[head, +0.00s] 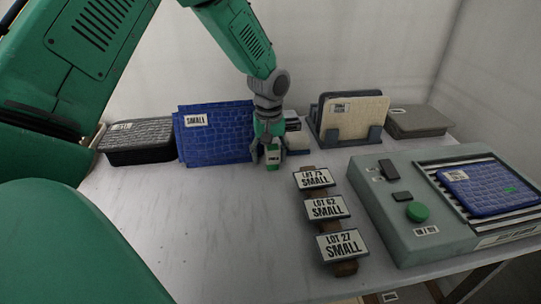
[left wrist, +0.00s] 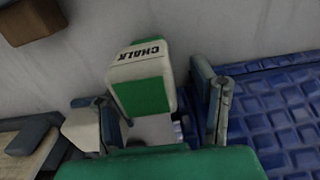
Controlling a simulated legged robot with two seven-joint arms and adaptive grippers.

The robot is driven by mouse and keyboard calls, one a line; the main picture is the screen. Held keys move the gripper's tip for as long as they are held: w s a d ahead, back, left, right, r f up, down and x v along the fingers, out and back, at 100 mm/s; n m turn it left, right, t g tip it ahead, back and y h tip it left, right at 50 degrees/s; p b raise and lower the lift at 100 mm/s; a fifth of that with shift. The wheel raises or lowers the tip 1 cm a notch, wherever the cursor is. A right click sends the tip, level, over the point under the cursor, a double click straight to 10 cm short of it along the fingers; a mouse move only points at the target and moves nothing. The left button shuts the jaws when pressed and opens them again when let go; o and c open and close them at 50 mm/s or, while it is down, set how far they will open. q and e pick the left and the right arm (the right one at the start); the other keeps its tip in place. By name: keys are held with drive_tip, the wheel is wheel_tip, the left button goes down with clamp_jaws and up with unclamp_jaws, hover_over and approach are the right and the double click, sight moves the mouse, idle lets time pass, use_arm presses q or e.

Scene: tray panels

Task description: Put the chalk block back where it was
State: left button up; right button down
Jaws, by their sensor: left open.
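The chalk block (left wrist: 140,82), green and white with a "CHALK" label, shows in the left wrist view, between or just beyond the two fingers. In the head view the chalk block (head: 273,157) is small and partly covered by my left gripper (head: 270,152). That gripper points down over the back middle of the table, with its fingers apart on either side of the block. In the left wrist view a gap shows between the block and the right-hand finger; contact at the left-hand finger is unclear. My right gripper is not in view.
A blue panel (head: 220,135) marked SMALL stands left of the gripper, beside a dark basket (head: 135,142). A rack (head: 345,137) holding a cream panel (head: 355,117) stands right. Lot signs (head: 325,208) and a grey machine (head: 400,240) with a green button are nearer. The left-front table is clear.

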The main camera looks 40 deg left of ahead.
use_arm(q)
drive_tip(key=shift+d+r+b, duration=0.15)
drive_tip(key=shift+b, duration=0.35)
wheel_tip(320, 180, up, 15)
drive_tip(key=p, duration=0.3)
drive_tip(key=shift+w+f, duration=0.15)
drive_tip(key=shift+f, duration=0.05)
